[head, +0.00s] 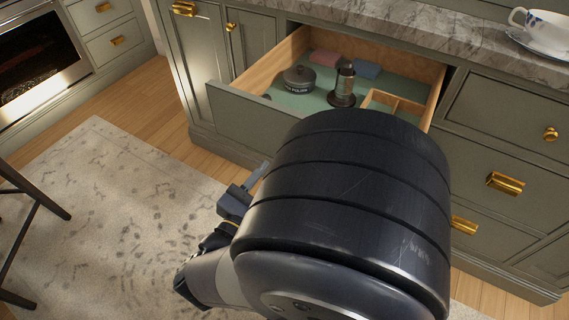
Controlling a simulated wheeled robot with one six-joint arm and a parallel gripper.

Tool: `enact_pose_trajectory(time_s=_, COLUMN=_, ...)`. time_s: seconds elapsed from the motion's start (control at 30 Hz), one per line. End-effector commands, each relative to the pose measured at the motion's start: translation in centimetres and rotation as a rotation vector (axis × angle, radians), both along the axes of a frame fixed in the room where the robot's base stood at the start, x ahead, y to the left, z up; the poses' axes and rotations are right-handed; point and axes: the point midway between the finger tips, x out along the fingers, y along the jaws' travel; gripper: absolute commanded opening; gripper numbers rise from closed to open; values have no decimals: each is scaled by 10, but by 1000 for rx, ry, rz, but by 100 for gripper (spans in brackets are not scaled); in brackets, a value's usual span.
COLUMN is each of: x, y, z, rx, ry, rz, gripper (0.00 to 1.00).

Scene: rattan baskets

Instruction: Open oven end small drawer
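A drawer (250,119) in the grey-green island cabinet stands pulled out under the marble top. Its wooden inside shows a dark tin, a dark pepper-mill-like item, pink and blue folded pieces and a small wooden divider. My black arm link covers the right part of its front. My gripper (250,188) shows only in part, left of that link, over the rug and apart from the drawer front in the picture. Whether its fingers are open is hidden. The oven (38,65) is at the upper left. I cannot tell whether the pulled-out drawer is the one named.
Closed drawers with brass handles (505,183) are at the right. A cabinet door (197,60) is left of the open drawer. A cup and saucer (541,38) stand on the countertop. Dark chair legs (35,205) are at the left edge. The patterned rug (110,200) is otherwise clear.

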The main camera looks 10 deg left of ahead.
Motion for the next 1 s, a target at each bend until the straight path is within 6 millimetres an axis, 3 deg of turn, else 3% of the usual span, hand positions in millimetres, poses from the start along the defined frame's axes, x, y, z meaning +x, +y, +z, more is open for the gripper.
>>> enact_pose_trajectory(time_s=0.2, x=-32, y=13, z=1, rx=0, ry=0, rz=4, gripper=50)
enact_pose_trajectory(time_s=0.4, x=-47, y=17, z=0, rx=0, ry=0, rz=1, gripper=50)
enact_pose_trajectory(time_s=0.83, x=-49, y=18, z=0, rx=0, ry=0, rz=-1, gripper=50)
enact_pose_trajectory(time_s=1.0, x=-39, y=14, z=-1, rx=1, ry=0, rz=-5, gripper=50)
